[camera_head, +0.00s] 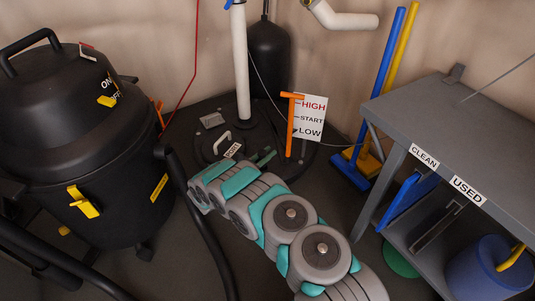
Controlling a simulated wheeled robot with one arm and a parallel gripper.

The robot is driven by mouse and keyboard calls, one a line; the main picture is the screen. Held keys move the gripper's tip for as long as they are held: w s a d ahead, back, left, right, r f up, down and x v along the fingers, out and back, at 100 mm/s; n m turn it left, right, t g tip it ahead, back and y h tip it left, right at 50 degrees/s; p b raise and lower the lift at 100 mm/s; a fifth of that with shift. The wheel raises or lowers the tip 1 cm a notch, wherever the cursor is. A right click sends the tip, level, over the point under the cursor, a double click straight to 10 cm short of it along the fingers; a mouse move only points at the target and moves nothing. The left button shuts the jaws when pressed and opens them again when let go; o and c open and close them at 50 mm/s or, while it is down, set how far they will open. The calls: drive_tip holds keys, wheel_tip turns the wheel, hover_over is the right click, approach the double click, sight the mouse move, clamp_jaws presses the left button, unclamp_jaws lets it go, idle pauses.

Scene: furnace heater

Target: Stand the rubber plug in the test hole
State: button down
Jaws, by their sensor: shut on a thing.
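My gripper (264,158) shows only in small part, as dark and teal fingers just beyond the end of my arm, low over the dark round pit lid (200,153). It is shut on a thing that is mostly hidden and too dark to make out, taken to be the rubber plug. The test hole cannot be made out; my wrist and arm cover the near part of the lid. A small white label (232,150) stands on the lid, left of my gripper.
A white pipe (241,65) rises from the lid. An orange T-handled rod (291,125) stands before the HIGH/START/LOW sign (311,117). A black vacuum (75,140) with its hose stands left. A grey bench (470,125) and blue bucket (490,270) stand right.

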drive_tip(key=shift+f, duration=1.4)
drive_tip(key=c, duration=0.6)
unclamp_jaws()
drive_tip(key=shift+a, duration=0.1)
drive_tip(key=p+v, duration=0.1)
drive_tip(key=v, duration=0.6)
drive_tip(key=shift+s+a, duration=0.2)
drive_tip(key=shift+s, duration=0.1)
